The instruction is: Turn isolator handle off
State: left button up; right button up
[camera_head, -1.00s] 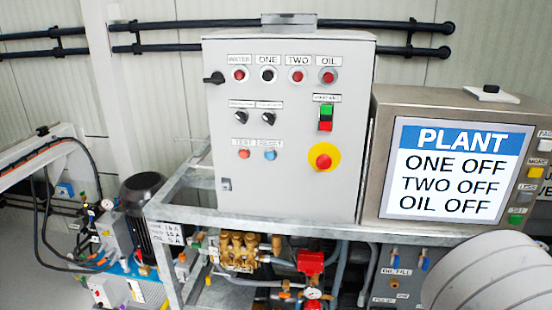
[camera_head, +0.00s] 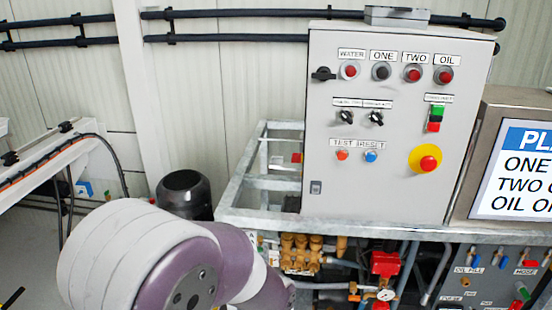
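The isolator handle (camera_head: 323,74) is a small black rotary knob at the upper left edge of the grey control cabinet (camera_head: 390,210), left of the red WATER lamp. Its grip looks roughly horizontal, but it is small and I cannot read any position marks. Nothing touches it. My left arm, white with a purple joint, fills the lower left, below and to the left of the cabinet. Neither gripper shows in the view.
The cabinet has lamps, two black selector knobs (camera_head: 376,118) and a red emergency stop (camera_head: 428,163) on yellow. A screen (camera_head: 515,170) stands at right. Brass pump parts (camera_head: 300,250) and pipes lie below the metal frame. The space before the handle is clear.

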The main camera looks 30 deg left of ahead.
aim_at(296, 158)
jog(key=j+u, duration=0.15)
jog(key=j, duration=1.4)
jog(key=k, duration=0.05)
